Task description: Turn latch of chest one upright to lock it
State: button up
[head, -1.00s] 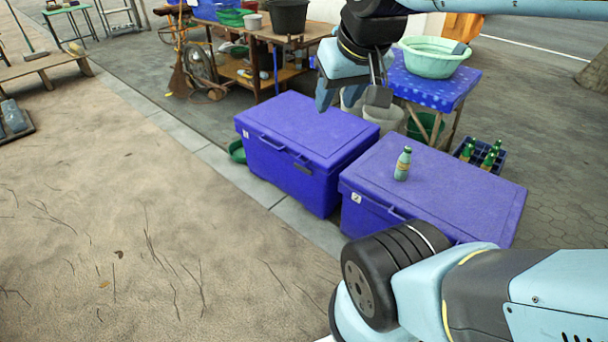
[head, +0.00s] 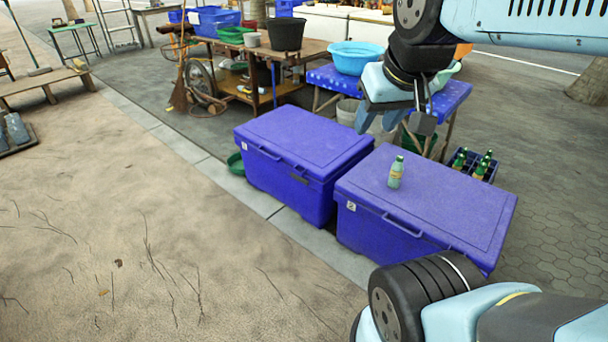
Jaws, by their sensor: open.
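Chest one (head: 300,138) is a blue lidded box with a small "1" label at the left of its front. It stands left of chest two (head: 455,200), which has a "2" label. The lid of chest one looks closed. Its latch (head: 300,172) seems to be a small dark piece on the front under the lid edge; it is too small to tell its angle. My gripper (head: 394,121) is open and empty, pointing down. In the picture it is right of chest one, above the back edge of chest two, well apart from the latch.
A green bottle (head: 396,172) stands on chest two. A crate of bottles (head: 471,166) is at the right. Behind are a blue-covered table (head: 448,98) with basins and a wooden cart (head: 260,65). The sandy ground (head: 120,210) in front of the chests is mostly clear.

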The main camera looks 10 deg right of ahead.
aim_at(301, 180)
jog(key=z, duration=0.1)
jog(key=i, duration=1)
jog(key=u, duration=0.05)
